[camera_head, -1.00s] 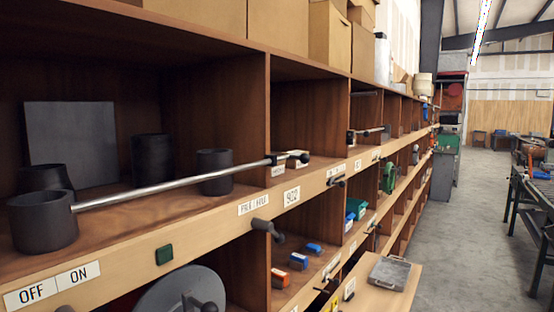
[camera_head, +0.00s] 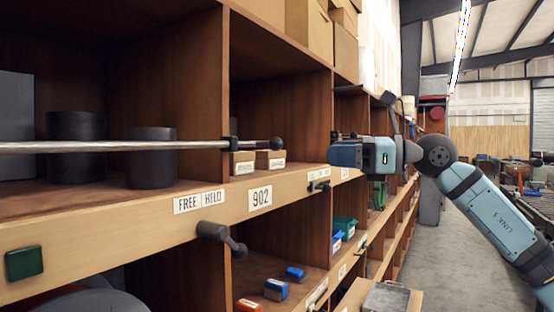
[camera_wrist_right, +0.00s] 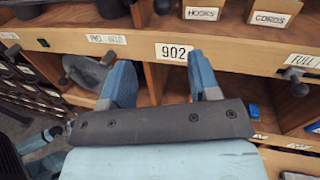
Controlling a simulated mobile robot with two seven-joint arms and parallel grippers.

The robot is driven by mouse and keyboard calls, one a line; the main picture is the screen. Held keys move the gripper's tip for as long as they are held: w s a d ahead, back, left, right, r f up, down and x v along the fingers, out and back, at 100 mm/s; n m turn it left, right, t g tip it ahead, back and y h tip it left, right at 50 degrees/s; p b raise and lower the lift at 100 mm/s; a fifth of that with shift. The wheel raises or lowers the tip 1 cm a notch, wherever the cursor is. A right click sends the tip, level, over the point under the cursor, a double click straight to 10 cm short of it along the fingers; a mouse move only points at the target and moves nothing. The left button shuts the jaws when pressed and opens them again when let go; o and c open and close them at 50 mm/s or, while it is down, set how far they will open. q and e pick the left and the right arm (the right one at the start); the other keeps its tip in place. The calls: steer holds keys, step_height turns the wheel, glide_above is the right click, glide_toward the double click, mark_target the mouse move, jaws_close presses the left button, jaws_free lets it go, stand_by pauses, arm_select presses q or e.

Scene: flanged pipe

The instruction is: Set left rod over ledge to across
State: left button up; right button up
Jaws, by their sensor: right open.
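The left rod (camera_head: 90,147) is a long bright metal bar. It lies level along the front of the upper shelf, above the wooden ledge (camera_head: 120,228), and its left end is cut off. Its right end has a dark collar and a black ball knob (camera_head: 275,144). In the right wrist view, a black ball (camera_wrist_right: 162,6) at the top edge appears to be this knob. My right gripper (camera_head: 334,152) is to the right of the knob, apart from it. Its two blue fingers (camera_wrist_right: 158,62) are spread and empty in front of the ledge. My left gripper is out of view.
Dark cylinders (camera_head: 151,158) stand behind the rod. A FREE/HELD label (camera_head: 199,201), a 902 label (camera_head: 260,197) and a dark lever (camera_head: 220,238) are on the ledge. Small boxes (camera_head: 270,159) sit behind the knob. The aisle floor (camera_head: 440,260) at right is clear.

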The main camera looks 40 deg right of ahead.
steer(key=s+r, duration=0.1)
steer(key=r, duration=0.1)
steer(key=p, duration=0.5)
glide_toward(282, 143)
steer(key=x, duration=0.3)
steer(key=shift+h, duration=0.3)
steer(key=p+x, duration=0.2)
steer(key=x, duration=0.5)
steer(key=shift+w+p, duration=0.15)
steer(key=shift+p, duration=0.15)
steer(key=shift+w+a, duration=0.3)
steer(key=shift+w, duration=0.1)
